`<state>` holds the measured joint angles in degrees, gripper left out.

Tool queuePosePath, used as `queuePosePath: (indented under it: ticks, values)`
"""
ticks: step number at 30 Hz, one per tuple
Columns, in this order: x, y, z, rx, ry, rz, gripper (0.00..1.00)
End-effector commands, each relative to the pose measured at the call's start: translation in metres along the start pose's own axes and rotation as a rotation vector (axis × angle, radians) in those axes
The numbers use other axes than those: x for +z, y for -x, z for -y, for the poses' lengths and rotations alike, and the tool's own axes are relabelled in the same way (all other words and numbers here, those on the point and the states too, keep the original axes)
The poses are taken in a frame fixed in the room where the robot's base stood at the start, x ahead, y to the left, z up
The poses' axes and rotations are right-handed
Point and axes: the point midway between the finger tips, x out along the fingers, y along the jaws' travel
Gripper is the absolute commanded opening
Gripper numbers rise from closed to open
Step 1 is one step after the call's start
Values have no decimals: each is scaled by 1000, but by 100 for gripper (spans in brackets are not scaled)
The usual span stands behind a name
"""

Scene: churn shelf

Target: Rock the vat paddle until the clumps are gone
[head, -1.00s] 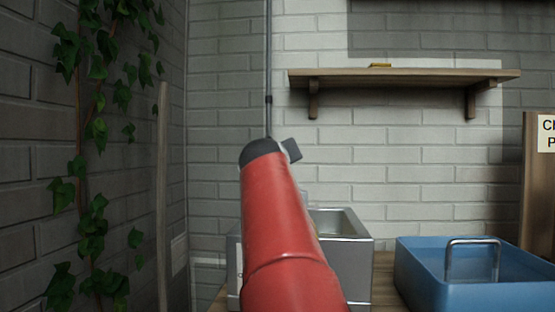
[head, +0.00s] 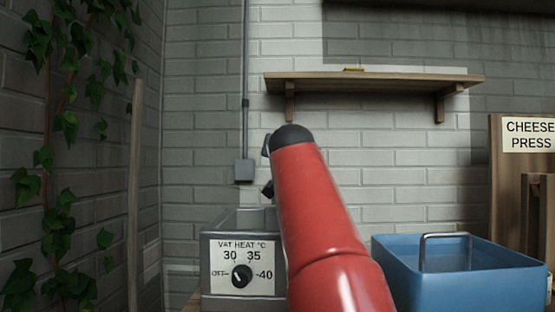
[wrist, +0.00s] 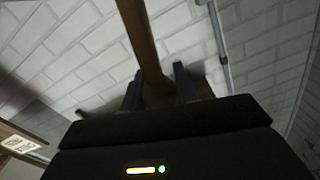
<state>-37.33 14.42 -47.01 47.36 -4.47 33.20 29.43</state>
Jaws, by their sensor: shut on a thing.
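The metal vat (head: 213,252) stands low in the middle of the head view. Its front panel (head: 258,258) reads "VAT HEAT °C" and has a black dial (head: 242,276). In the head view my red arm covers the vat's right side, and my gripper and the paddle are hidden behind it. In the wrist view my gripper (wrist: 160,88) is shut on a wooden shaft (wrist: 140,35), which looks like the vat paddle's handle. The paddle's lower end, the vat's contents and any clumps are out of sight.
A blue tub (head: 435,280) with a metal handle stands right of my arm. A wooden cheese press (head: 505,210) is at the far right. A shelf (head: 375,84) is on the brick wall above. A wooden pole (head: 135,200) and ivy (head: 68,125) are at left.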

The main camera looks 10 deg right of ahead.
Motion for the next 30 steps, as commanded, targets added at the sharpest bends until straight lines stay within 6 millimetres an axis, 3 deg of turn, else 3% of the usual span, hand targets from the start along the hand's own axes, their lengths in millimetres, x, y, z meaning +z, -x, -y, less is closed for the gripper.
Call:
queuePosePath:
  ticks: [9, 28, 29, 30]
  values:
    - [3, 0, -21, 2, -158, 0, 0]
    - [3, 0, -26, 1, -206, 2, 0]
    - [3, 0, -26, 1, -206, 2, 32]
    - [4, 0, -26, 1, -206, 2, 37]
